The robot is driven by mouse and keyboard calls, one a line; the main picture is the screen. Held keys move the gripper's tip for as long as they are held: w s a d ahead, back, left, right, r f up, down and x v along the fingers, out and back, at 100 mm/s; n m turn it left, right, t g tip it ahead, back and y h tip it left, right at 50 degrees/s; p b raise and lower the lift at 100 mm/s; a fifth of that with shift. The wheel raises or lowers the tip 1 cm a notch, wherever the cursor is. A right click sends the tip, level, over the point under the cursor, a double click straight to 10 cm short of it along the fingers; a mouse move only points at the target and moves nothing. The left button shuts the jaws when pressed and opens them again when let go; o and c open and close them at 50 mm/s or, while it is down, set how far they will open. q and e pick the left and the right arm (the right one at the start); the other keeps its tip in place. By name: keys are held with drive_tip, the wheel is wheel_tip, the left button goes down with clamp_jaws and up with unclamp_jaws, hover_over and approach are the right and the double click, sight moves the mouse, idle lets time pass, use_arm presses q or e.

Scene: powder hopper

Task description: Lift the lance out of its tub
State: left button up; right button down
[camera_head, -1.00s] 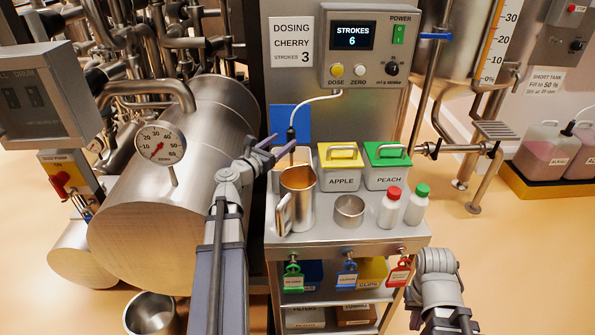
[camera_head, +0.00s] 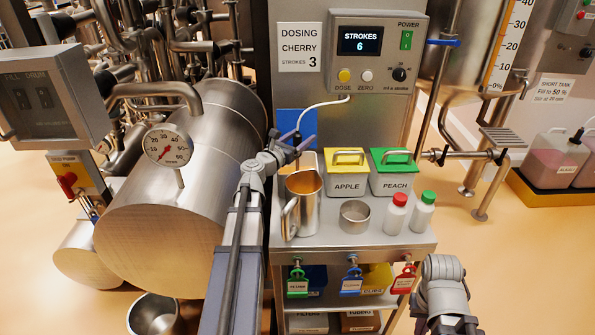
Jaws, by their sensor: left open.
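The lance (camera_head: 297,139) hangs from a thin white hose and stands upright at the back left of the steel bench. Its lower part is hidden behind my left gripper and the steel jug. Its tub (camera_head: 311,158) is mostly hidden behind the jug, with only a pale upper part showing. My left gripper (camera_head: 292,148) is open, its purple-grey fingers right at the upper part of the lance. I cannot tell if they touch it. My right gripper (camera_head: 452,326) is low at the right, in front of the bench, partly cut off by the frame edge.
A steel jug (camera_head: 302,204) stands just in front of the tub. Yellow APPLE (camera_head: 347,174) and green PEACH (camera_head: 392,172) tubs are to its right. A steel cup (camera_head: 355,216) and two small bottles (camera_head: 397,213) stand in front. The dosing box (camera_head: 374,52) is above.

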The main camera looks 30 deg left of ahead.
use_arm(q)
drive_tip(key=shift+w, duration=0.7)
drive_tip(key=shift+s, duration=0.1)
drive_tip(key=shift+c, duration=0.2)
clamp_jaws()
idle(0.5)
